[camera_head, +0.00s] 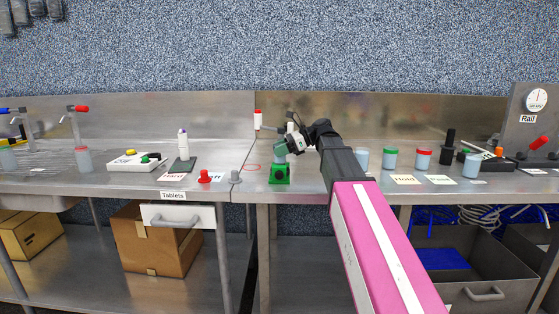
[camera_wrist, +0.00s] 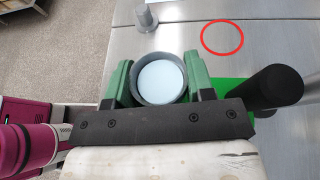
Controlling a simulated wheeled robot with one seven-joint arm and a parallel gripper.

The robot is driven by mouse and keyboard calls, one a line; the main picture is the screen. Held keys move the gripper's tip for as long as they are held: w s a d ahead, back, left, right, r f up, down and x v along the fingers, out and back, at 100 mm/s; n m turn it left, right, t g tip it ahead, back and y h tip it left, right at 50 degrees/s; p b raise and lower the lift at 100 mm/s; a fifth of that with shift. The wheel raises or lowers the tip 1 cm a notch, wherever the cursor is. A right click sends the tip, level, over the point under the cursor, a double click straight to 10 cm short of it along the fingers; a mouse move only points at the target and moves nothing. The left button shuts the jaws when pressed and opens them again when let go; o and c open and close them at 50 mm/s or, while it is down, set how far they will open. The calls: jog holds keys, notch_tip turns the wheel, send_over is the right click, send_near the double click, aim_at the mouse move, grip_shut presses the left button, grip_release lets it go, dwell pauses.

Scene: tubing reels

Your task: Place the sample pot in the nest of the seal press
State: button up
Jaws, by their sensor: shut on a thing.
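My gripper (camera_wrist: 157,82) is shut on a small round pot (camera_wrist: 158,70) with a grey rim and pale blue inside, seen from above in the wrist view. The green fingers hold it at its two sides. In the head view my gripper (camera_head: 283,149) is just above a green block-like stand (camera_head: 279,174), apparently the seal press, with the pot (camera_head: 280,159) between them. Its green base (camera_wrist: 234,91) and a black cylinder (camera_wrist: 276,88) show beside the pot in the wrist view. The nest is hidden; I cannot tell whether the pot touches it.
A red ring mark (camera_head: 252,167) lies on the bench left of the green stand. A grey knob (camera_head: 236,176) and a red knob (camera_head: 204,176) stand further left. Lidded pots, green (camera_head: 390,157) and red (camera_head: 423,158), stand to the right of my arm.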

aim_at(281, 158)
jog(key=shift+f, duration=1.9)
jog(key=shift+f, duration=0.1)
jog(key=o, duration=0.7)
jog(key=shift+d+r, duration=0.2)
jog(key=v, duration=1.1)
jog(key=shift+d+r, duration=0.15)
jog(key=shift+d, duration=0.1)
